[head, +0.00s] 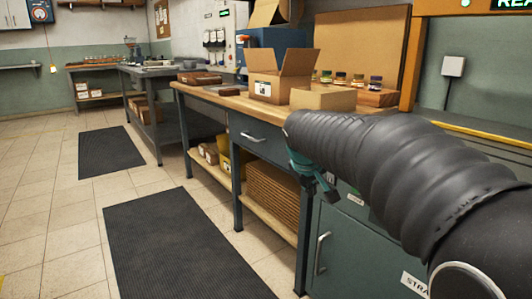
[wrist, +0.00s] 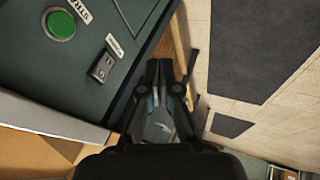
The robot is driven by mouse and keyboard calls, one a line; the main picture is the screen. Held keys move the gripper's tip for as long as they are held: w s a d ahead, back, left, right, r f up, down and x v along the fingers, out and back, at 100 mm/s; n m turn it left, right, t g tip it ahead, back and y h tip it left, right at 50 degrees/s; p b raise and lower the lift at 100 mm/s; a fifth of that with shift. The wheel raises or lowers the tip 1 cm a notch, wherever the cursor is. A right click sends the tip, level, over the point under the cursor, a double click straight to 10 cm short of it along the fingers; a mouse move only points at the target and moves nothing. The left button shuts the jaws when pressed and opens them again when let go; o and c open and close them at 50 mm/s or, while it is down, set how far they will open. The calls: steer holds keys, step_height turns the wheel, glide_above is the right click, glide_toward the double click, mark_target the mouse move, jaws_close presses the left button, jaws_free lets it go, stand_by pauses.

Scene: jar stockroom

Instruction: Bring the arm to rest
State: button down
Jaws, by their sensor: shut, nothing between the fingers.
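My arm in its black ribbed sleeve reaches in from the right of the head view, in front of the wooden workbench (head: 222,99). My gripper (head: 328,192) hangs below the sleeve's end, beside the bench's front, partly hidden by the sleeve. In the wrist view my gripper (wrist: 165,64) has its two dark fingers together with nothing between them. It is close to a dark green cabinet panel with a green button (wrist: 61,25) and a rocker switch (wrist: 102,68). Whether it touches the panel cannot be told.
An open cardboard box (head: 264,88), a closed box (head: 323,99) and several small jars (head: 357,80) stand on the bench. A green cabinet (head: 340,250) stands below my arm. Black floor mats (head: 165,245) lie along the aisle; the tiled floor at left is clear.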

steer(key=s+f+m+y+p, duration=0.2)
steer(key=s+m+p, duration=0.2)
steer(key=s, duration=2.6)
steer(key=p, duration=0.3)
steer(key=shift+a+y, duration=0.15)
steer(key=shift+y, duration=0.15)
steer(key=shift+s, duration=0.1)
